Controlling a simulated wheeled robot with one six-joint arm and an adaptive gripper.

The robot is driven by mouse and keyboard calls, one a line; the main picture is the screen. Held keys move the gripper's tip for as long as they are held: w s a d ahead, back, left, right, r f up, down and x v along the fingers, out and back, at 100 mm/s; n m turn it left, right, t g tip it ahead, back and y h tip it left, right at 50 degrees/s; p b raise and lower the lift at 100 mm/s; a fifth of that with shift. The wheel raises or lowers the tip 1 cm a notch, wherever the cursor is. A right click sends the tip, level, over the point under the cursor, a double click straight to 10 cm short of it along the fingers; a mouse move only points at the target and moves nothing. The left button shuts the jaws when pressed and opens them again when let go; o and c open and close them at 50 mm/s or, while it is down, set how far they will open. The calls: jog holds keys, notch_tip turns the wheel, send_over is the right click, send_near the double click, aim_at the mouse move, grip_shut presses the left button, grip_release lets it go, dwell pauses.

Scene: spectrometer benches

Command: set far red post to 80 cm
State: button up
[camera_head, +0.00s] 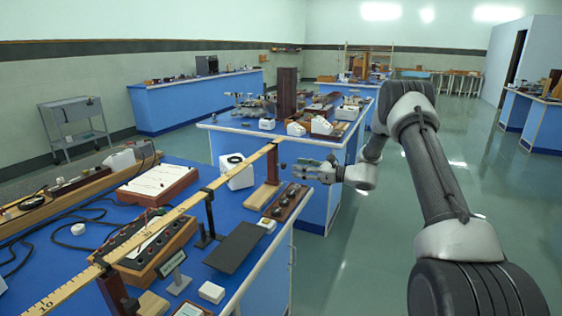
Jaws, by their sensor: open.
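A yellow wooden measuring stick (165,218) runs from the lower left to the middle of the view, raised above the blue bench. A "10" shows near its near end. The far red post (273,166) is dark red and upright under the stick's far end, on a pale wooden base (262,197). A thin black post (209,214) stands under the stick's middle. Another dark red post (113,288) stands near the stick's near end. My gripper (299,170) is open and empty, just right of the far red post, apart from it in the picture. The scale by that post is too small to read.
A dark flat plate (236,248), a wooden box with black knobs (160,247), a white cube (236,172) and a knobbed wooden strip (286,201) crowd the bench. A second blue bench (345,152) with apparatus stands behind my gripper. Floor at right is clear.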

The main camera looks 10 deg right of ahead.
aim_at(284, 163)
jog(key=shift+m+t, duration=0.4)
jog(key=x, duration=0.2)
jog(key=w+x, duration=0.1)
jog(key=x, duration=0.2)
jog(key=d+f+x, duration=0.1)
jog(key=x, duration=0.2)
jog(key=shift+w, duration=0.2)
jog(key=shift+a, duration=0.1)
grip_shut()
